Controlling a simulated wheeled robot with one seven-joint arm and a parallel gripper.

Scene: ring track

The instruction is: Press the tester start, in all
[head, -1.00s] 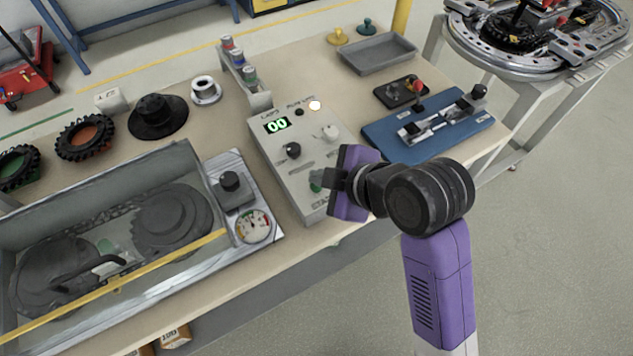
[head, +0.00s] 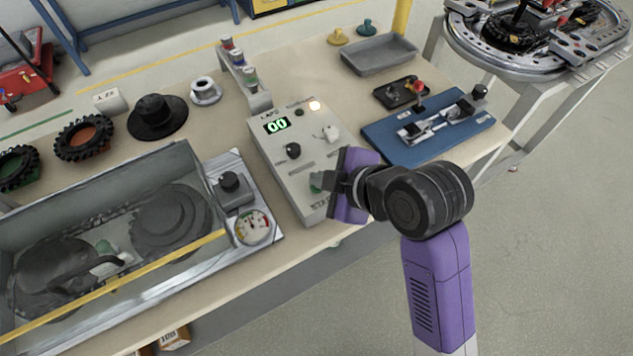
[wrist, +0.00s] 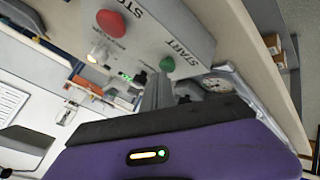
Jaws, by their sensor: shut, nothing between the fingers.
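The tester's grey control box (head: 290,165) stands on the bench with a green "00" display (head: 276,126), knobs and a lit lamp (head: 314,105). Its green start button (head: 316,182) is on the near end and is partly hidden by my gripper (head: 326,181) in the head view. The wrist view shows the green button (wrist: 167,64) beside the word START, and a red button (wrist: 111,22) beside STOP. My gripper (wrist: 156,92) is shut and empty, its fingertips close to the green button. I cannot tell whether they touch it.
A clear-sided case (head: 110,230) with dark discs and a gauge (head: 252,226) stand left of the box. A blue fixture board (head: 400,150) and grey tray (head: 378,54) lie to the right. Tyres (head: 84,137) sit at the back left. Open floor lies front right.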

